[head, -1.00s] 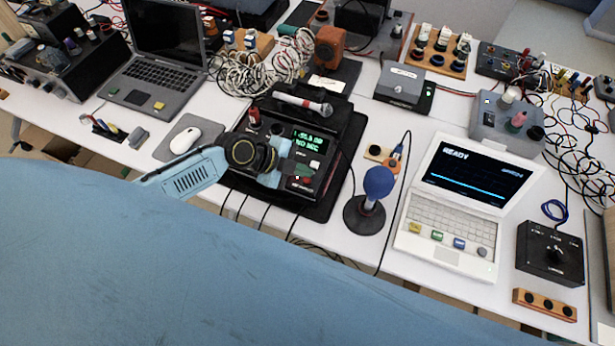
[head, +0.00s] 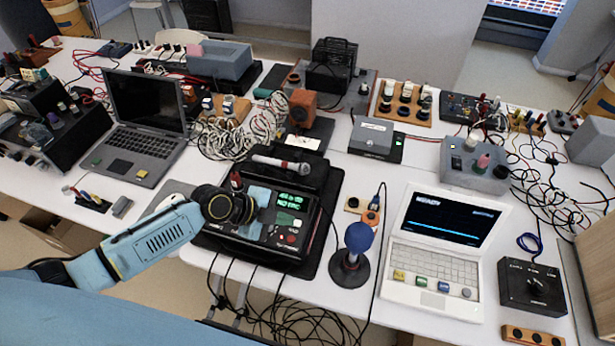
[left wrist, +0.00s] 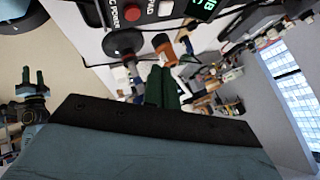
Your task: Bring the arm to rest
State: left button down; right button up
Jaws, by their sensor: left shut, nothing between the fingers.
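My left arm (head: 155,243) is light blue and reaches in from the left over the table's front edge. Its dark wrist joint has a yellow ring. My left gripper (head: 264,212) is in front of or over the black device with a green display (head: 293,197); I cannot tell whether they touch. Its fingers are hard to make out in the head view. In the left wrist view the dark green fingers (left wrist: 164,88) are together with nothing between them.
A microphone (head: 282,165) lies behind the device. A blue-topped stand (head: 357,238) and a white laptop (head: 437,262) stand to the right. A grey laptop (head: 145,150) is at the left. Cables hang below the table's front edge. Boxes and loose wires crowd the back.

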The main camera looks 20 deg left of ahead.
pick_arm(q)
jog(key=shift+d, duration=0.1)
jog(key=s+d+r+n+g+y, duration=0.15)
jog(key=s+d+n, duration=0.4)
jog(key=s, duration=0.55)
jog(key=s+a+r+n+y, duration=0.6)
jog(key=s+a+n, duration=0.4)
jog(key=n, duration=0.3)
notch_tip(320, 180, down, 30)
jog(key=s+g+b, duration=0.1)
jog(key=g+b, duration=0.1)
jog(key=b, duration=0.4)
jog(key=s+a+f+b, duration=0.1)
jog(key=s+f+b, duration=0.1)
jog(key=s+f, duration=0.6)
jog(key=s+a+f+m+b, duration=0.1)
jog(key=s+f+b, duration=0.1)
jog(key=s+f, duration=0.6)
notch_tip(320, 180, down, 5)
jog(key=shift+a+r+g+b, duration=0.2)
jog(key=shift+a+g+b, duration=0.05)
jog(key=shift+g+b, duration=0.2)
